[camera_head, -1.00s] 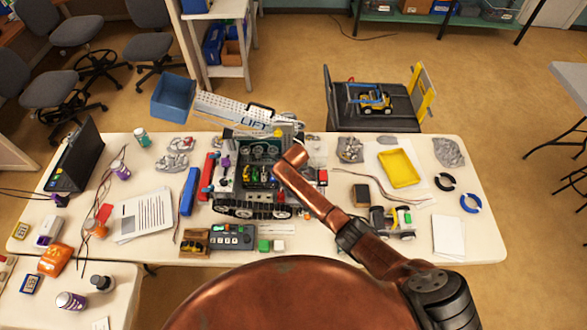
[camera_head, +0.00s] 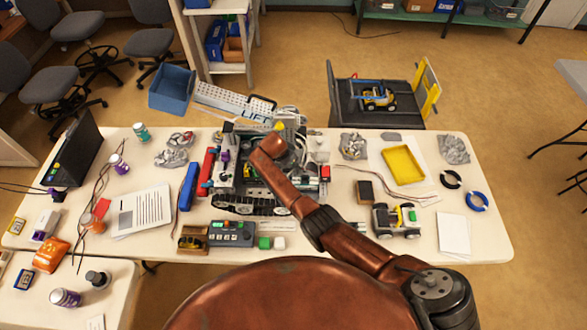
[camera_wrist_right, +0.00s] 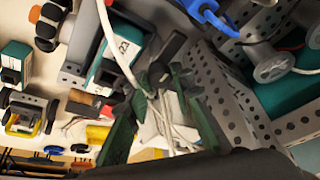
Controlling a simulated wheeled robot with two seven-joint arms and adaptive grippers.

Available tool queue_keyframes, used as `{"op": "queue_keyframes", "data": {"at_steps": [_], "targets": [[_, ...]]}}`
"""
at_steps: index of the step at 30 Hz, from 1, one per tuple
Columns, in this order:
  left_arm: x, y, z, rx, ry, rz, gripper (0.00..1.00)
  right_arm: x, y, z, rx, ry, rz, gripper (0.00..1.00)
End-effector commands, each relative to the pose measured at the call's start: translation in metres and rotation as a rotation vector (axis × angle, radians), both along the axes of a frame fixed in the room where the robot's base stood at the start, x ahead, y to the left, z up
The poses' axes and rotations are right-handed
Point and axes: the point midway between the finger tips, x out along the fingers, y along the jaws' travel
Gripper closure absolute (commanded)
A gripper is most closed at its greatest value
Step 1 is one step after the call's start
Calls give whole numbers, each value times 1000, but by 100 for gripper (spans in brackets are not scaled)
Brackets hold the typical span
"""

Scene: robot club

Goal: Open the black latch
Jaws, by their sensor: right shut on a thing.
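The club robot (camera_head: 232,204) stands on the white table (camera_head: 330,236), with tracks along its front and a perforated lift arm (camera_head: 232,98) slanting to the back left. My right arm reaches over it and hides its middle and my right gripper in the head view. In the right wrist view my right gripper (camera_wrist_right: 162,76) has its green fingers close around a small dark piece, which looks like the black latch (camera_wrist_right: 174,46). White cables (camera_wrist_right: 168,125) run between and behind the fingers. The exact contact is hard to see. My left gripper is not in view.
A perforated grey plate (camera_wrist_right: 215,85) stands close beside the fingers in the wrist view. Around the robot lie a blue block (camera_head: 188,187), a grey control box (camera_head: 232,233), a yellow tray (camera_head: 404,165) and a small wheeled robot (camera_head: 397,220). The table's right front is clearer.

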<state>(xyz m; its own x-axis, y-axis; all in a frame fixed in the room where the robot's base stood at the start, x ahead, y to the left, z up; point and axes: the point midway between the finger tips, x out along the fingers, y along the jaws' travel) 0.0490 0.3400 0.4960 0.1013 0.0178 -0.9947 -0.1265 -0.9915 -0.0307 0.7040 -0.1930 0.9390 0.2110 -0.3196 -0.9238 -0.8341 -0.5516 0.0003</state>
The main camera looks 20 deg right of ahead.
Motion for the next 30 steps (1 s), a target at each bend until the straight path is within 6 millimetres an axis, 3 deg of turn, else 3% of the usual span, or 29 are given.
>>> {"op": "queue_keyframes", "data": {"at_steps": [7, 23, 24, 30], "targets": [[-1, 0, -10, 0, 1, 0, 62, 1, 1, 0, 0, -2, -76, 100], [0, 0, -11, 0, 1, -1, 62, 2, 0, 1, 0, -2, -94, 100], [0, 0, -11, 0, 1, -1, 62, 2, 0, 1, 0, -2, -94, 76], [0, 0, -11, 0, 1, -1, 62, 1, 0, 1, 0, -2, -95, 62]]}}
